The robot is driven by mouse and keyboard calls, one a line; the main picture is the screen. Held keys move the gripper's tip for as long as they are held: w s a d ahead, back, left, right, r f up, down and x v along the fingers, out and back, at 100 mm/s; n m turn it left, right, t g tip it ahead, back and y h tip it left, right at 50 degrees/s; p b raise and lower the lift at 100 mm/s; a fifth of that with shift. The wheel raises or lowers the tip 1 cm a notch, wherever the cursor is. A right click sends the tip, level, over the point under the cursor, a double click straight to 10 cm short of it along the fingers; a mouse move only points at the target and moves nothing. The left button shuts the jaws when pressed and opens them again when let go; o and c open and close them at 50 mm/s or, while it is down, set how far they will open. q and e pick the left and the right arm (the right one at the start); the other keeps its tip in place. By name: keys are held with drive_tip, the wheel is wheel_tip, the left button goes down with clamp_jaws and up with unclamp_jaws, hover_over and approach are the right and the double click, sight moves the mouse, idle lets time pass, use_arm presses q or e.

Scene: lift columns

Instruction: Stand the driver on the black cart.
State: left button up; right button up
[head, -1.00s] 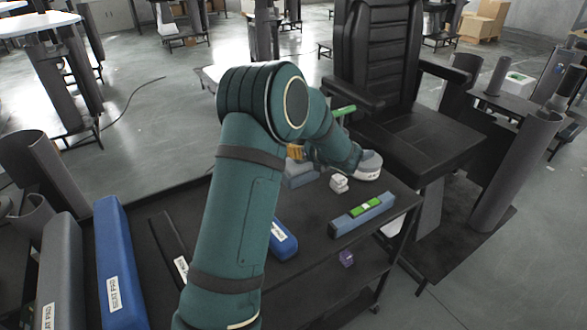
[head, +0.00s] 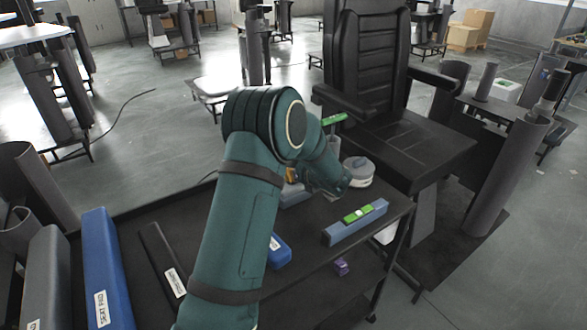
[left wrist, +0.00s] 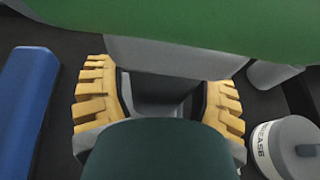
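The driver appears to be the item with the green bar handle (head: 334,118), showing above and behind my left forearm. Its lower part is mostly hidden by the arm. A large green surface (left wrist: 190,25) crosses the top of the left wrist view, close to the camera. My left gripper (left wrist: 160,100) has its yellow fingers wide apart, with grey surfaces visible between them; no clear contact shows. In the head view the gripper (head: 291,175) is low over the black cart (head: 205,190), partly hidden by my arm. My right gripper is not in view.
A grease tin (left wrist: 288,147) stands right of the gripper; it also shows in the head view (head: 358,171). A blue-grey bar with a green piece (head: 355,222), a blue block (head: 278,251) and a blue seat pad (head: 106,265) lie nearby. A black chair (head: 410,145) stands behind.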

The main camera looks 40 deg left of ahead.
use_arm(q)
drive_tip(key=shift+o, duration=0.5)
drive_tip(key=shift+r, duration=0.15)
drive_tip(key=p+v, duration=0.1)
drive_tip(key=v, duration=1.1)
